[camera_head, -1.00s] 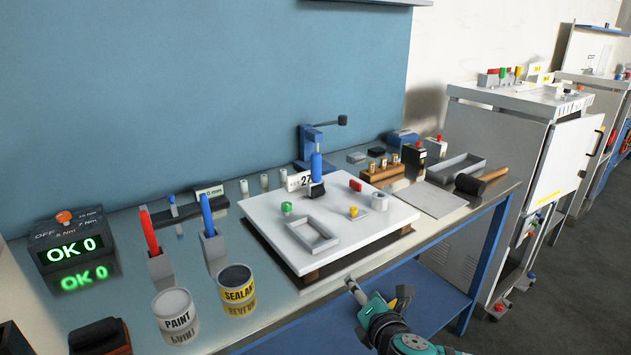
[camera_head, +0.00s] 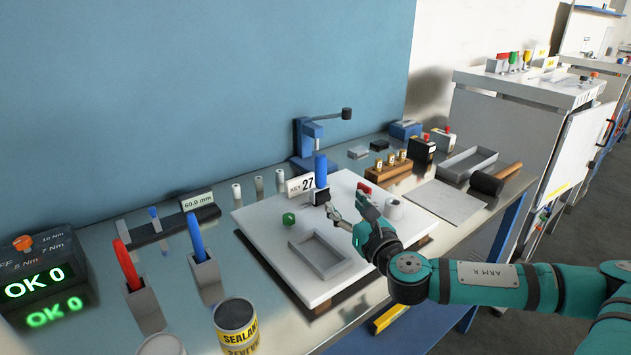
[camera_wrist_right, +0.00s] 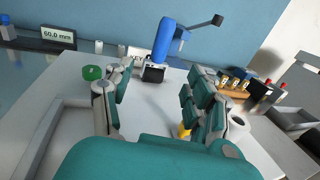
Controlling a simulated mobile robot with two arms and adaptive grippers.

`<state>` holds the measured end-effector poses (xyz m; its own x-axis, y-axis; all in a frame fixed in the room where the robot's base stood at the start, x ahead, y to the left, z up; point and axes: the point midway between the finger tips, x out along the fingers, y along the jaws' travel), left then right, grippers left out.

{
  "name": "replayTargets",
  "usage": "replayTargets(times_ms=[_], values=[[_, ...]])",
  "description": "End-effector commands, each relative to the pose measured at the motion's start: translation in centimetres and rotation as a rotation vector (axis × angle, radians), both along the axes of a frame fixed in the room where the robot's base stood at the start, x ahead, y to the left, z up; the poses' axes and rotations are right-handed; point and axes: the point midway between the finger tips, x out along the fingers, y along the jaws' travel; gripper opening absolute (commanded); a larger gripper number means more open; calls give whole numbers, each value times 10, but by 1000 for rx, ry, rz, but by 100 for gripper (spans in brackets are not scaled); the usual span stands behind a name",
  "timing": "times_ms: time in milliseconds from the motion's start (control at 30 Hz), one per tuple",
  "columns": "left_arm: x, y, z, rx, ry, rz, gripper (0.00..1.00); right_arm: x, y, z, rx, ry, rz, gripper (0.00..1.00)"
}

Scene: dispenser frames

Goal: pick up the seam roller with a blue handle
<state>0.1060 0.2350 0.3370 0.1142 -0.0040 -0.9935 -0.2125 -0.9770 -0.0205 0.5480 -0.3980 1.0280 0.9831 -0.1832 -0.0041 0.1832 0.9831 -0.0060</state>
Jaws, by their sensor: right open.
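The seam roller with a blue handle (camera_head: 321,171) stands upright on the white board, its blue grip above a dark block-like lower end. It also shows in the right wrist view (camera_wrist_right: 163,42), beyond my fingers and near the middle between them. My right gripper (camera_head: 347,206) is over the board, just in front and to the right of the roller. In the wrist view the gripper (camera_wrist_right: 157,90) is open, with nothing between its fingers. I see no contact with the roller. My left gripper is not in view.
On the white board (camera_head: 262,220) are a grey tray (camera_head: 320,254), a green piece (camera_head: 289,219), a red piece (camera_head: 364,188) and a white roll (camera_head: 394,209). A KEY 27 card (camera_head: 300,184) stands beside the roller. A blue clamp (camera_head: 308,140) stands behind. Another blue-handled item (camera_head: 195,237) sits in a holder at left.

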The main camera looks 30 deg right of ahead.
Motion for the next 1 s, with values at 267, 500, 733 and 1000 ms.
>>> replayTargets(times_ms=[267, 500, 733, 1000], values=[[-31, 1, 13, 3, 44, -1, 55, 59, -10, 4, 10, -5, -1, 57], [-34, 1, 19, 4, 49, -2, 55, 100, -18, 1, 8, -2, 0, 57], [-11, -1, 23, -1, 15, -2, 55, 115, -21, 0, 7, 0, 0, 57], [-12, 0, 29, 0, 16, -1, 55, 151, -31, -2, 9, -2, -1, 57]])
